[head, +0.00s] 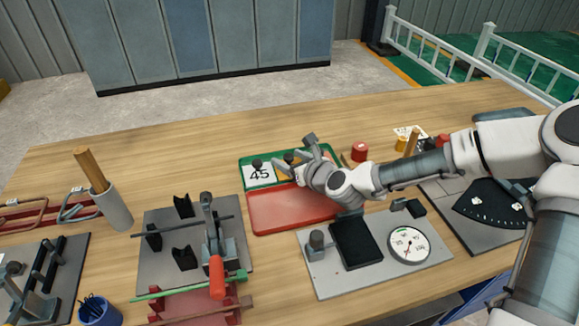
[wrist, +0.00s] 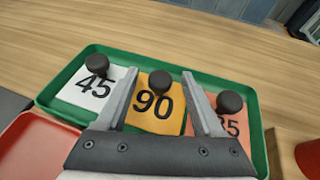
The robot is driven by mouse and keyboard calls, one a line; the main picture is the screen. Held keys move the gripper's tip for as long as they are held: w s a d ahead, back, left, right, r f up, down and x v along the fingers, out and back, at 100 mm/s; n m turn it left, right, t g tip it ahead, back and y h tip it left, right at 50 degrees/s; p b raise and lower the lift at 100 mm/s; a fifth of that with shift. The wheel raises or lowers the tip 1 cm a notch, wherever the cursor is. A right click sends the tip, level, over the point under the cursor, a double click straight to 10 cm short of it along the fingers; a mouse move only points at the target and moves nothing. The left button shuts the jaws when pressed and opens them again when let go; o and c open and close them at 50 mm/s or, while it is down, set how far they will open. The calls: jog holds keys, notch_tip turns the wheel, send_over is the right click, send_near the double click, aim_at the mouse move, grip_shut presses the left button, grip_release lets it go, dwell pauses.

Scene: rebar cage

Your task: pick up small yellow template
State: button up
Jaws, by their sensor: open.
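The small yellow template (wrist: 152,112) is marked 90 and has a dark round knob (wrist: 161,79). It lies in the green tray (wrist: 72,77), between a white template (wrist: 84,92) marked 45 and a salmon template (wrist: 222,135) whose number is partly covered. My gripper (wrist: 159,84) is open; in the wrist view its fingers appear on either side of the yellow template's knob. Nothing is held, and I cannot tell the exact height of the fingertips. In the head view my gripper (head: 291,158) is over the green tray and hides most of the yellow template.
A red tray (head: 285,212) adjoins the green tray on the near side. A red container (head: 360,151) stands to its right. A grey plate with a dial gauge (head: 409,244) is in front. A clamp fixture with a red handle (head: 217,277) stands to the left. The rear tabletop is clear.

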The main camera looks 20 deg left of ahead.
jog(key=shift+w+a, duration=0.1)
jog(key=shift+a, duration=0.05)
grip_shut()
jog(key=shift+r, duration=0.1)
dwell(0.5)
